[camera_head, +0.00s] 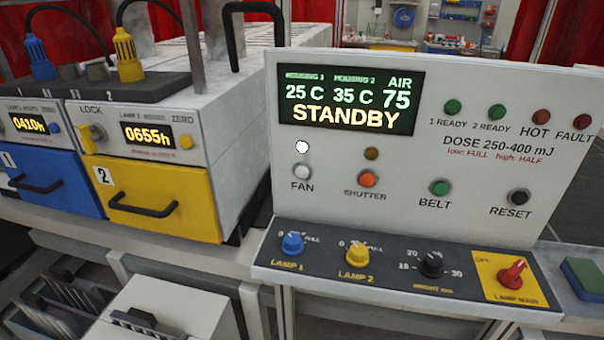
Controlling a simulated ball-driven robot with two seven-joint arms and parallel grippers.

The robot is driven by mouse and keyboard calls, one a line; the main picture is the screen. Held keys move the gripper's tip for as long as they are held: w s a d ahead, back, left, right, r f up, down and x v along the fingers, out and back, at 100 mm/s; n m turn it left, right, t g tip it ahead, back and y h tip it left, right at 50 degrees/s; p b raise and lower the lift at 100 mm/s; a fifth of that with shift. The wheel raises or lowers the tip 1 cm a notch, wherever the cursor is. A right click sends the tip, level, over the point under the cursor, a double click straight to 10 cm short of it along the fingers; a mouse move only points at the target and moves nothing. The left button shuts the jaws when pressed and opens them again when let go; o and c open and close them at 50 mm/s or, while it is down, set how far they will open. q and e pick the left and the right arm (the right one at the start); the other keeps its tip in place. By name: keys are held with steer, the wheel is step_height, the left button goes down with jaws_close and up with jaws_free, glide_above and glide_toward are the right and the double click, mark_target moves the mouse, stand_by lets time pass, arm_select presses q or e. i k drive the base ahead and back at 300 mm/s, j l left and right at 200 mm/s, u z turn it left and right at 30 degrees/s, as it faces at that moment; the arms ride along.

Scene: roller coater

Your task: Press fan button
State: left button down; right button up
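The fan button (303,172) is a round white-grey button on the pale control panel (405,215), above the label FAN. A small white indicator (302,147) above it looks bright. The display (347,101) reads STANDBY, with 25 C, 35 C and AIR 75. To the right of the fan button are the orange shutter button (367,178), the green belt button (439,187) and the black reset button (518,197). Neither of my grippers is in view, and nothing covers the fan button.
Below the panel, a dark sloped ledge carries a blue knob (293,243), a yellow knob (357,254), a black knob (431,264) and a red lamp main switch (512,274). Lamp housings with a blue drawer (52,182) and a yellow drawer (150,198) stand at left. Space before the panel is clear.

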mark_target(302, 172)
steer(key=i+l, duration=0.1)
steer(key=l, duration=0.45)
steer(key=i+l, duration=0.1)
steer(key=l, duration=0.4)
steer(key=i+l+u, duration=0.1)
steer(key=l, duration=0.45)
steer(key=i+l, duration=0.1)
steer(key=l, duration=0.45)
